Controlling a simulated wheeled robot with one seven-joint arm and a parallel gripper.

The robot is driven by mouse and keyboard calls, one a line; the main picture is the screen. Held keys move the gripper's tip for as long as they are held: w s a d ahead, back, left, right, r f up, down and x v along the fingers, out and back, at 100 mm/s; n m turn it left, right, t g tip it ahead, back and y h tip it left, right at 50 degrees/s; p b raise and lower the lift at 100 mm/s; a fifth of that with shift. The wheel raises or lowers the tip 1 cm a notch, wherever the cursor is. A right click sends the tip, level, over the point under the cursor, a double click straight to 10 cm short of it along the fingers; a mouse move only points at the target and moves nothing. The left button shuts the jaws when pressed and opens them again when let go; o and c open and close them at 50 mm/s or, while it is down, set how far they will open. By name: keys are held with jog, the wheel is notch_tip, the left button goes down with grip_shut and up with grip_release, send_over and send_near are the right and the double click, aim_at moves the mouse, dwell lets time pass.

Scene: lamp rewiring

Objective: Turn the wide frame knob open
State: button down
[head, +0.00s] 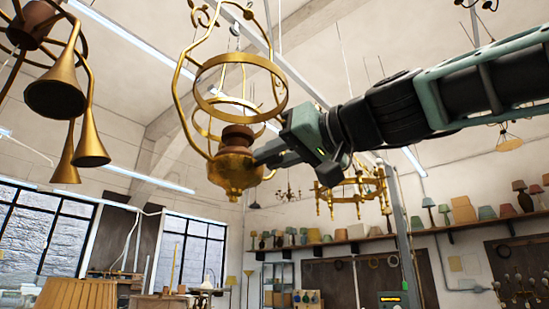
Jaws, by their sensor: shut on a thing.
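A brass hanging lamp (235,168) hangs left of centre in the head view. It has a wide frame of curved brass arms and a ring (213,105) above a rounded brass font with a brown collar. My gripper (262,157) reaches in from the right, its fingers at the right side of the font. It is shut on a small part there, apparently the wide frame knob. The fingers hide the knob, so I cannot see how far it is turned.
Another brass fixture with horn-shaped shades (57,90) hangs at the upper left. A brass chandelier (352,190) hangs behind and below my arm. A pleated lampshade (75,293) stands at the lower left. A shelf (350,243) of lampshades runs along the far wall.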

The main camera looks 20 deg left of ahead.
jog(key=m, duration=1.1)
jog(key=shift+w+m+p, duration=0.1)
jog(key=shift+m+p, duration=0.25)
jog(key=shift+m, duration=0.05)
jog(key=shift+f, duration=0.1)
jog(key=c, duration=1.3)
grip_release()
jog(key=shift+o, duration=0.2)
jog(key=shift+d, duration=0.1)
